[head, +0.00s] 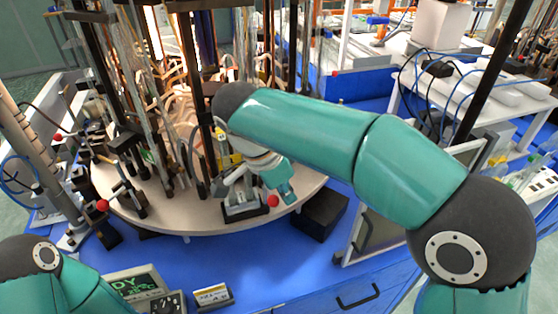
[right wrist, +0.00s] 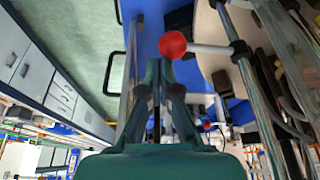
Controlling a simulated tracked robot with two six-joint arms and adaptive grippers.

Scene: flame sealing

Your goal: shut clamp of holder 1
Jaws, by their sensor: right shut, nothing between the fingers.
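A holder (head: 243,203) with a dark base stands at the front edge of the round turntable. Its lever ends in a red ball (head: 272,200). My right gripper (head: 286,190) is right beside this ball, with part of the wrist hidden behind my forearm. In the right wrist view the shut, empty fingers (right wrist: 158,68) point towards the red ball (right wrist: 172,45), which sits just beyond the tips on a pale rod (right wrist: 211,48) leading right to the clamp. Whether the fingers touch the ball cannot be told. My left gripper is out of the picture.
The round turntable (head: 205,222) carries several posts and glass tubes. Another red ball (head: 103,206) shows at its left. A black box (head: 321,212) stands right of the holder. A display box (head: 136,284) and a small labelled box (head: 213,297) are on the blue bench.

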